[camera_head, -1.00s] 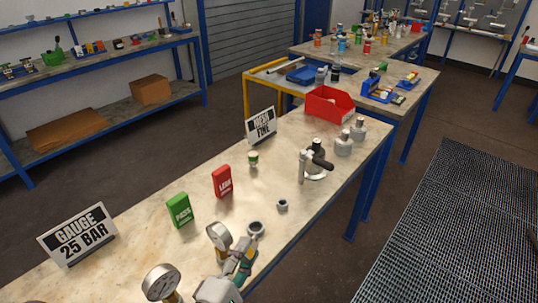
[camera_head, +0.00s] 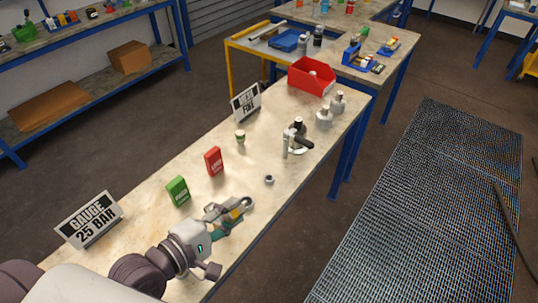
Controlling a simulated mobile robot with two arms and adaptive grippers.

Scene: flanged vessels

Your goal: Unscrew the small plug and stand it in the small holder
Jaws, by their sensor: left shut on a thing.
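My left gripper (camera_head: 236,211) reaches over the near side of the bench from the lower left. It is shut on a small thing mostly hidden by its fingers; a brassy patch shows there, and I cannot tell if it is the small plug. A larger grey ring-shaped holder (camera_head: 248,202) sits beside the fingertips. A small grey ring-shaped piece (camera_head: 269,180), which looks like the small holder, stands on the bench further right, apart from the gripper, with nothing seen standing in it. My right gripper is not in view.
Green (camera_head: 178,190) and red (camera_head: 213,161) blocks and a gauge sign (camera_head: 89,219) stand along the far side. A dark-handled fixture (camera_head: 298,137), pale vessels (camera_head: 324,119) and a red bin (camera_head: 312,76) stand further back.

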